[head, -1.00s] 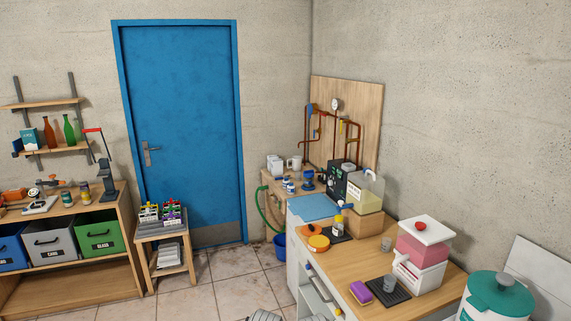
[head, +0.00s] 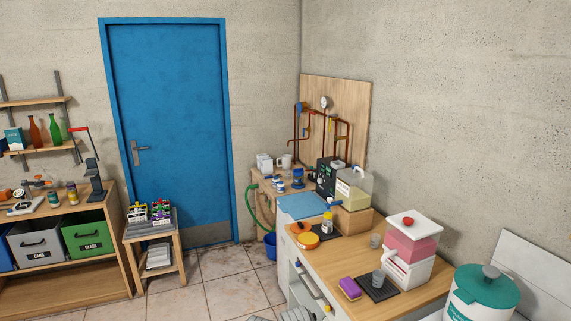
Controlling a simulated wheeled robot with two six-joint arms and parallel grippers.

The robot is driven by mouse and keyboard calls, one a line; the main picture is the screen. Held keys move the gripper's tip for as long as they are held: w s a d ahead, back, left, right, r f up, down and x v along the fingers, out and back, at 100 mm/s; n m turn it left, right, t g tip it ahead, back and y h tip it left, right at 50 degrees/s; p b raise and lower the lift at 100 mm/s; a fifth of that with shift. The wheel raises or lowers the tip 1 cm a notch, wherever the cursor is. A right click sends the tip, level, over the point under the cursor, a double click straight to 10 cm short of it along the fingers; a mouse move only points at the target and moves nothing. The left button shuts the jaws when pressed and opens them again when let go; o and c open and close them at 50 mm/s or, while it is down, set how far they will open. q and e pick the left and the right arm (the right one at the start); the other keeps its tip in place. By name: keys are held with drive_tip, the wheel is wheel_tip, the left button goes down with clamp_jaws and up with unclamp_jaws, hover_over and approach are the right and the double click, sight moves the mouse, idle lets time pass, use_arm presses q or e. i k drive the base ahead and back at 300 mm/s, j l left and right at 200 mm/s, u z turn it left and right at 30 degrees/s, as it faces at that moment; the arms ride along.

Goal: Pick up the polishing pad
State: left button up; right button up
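A round orange pad (head: 308,241) with a paler edge lies flat on the wooden counter in the head view, left of a dark mat; it looks like the polishing pad, but it is small in the picture. A second orange item (head: 300,227) with a dark part lies just behind it. A purple and yellow sponge (head: 349,288) lies nearer, on the counter's front edge. I cannot make out either gripper. Grey rounded shapes show at the bottom edge, too cut off to tell what they are.
The wooden counter (head: 338,257) carries a small bottle (head: 327,222), a blue mat (head: 301,206), a pink-filled dispenser (head: 411,246) and a cup on a black tray (head: 378,293). A teal-lidded container (head: 486,290) stands at right. Tiled floor (head: 218,294) is open at left.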

sight(347, 284)
drive_tip(key=i+l, duration=0.3)
drive_tip(key=i, duration=0.25)
drive_tip(key=i+l+u, duration=0.1)
drive_tip(key=i+l, duration=0.25)
drive_tip(key=i, duration=0.2)
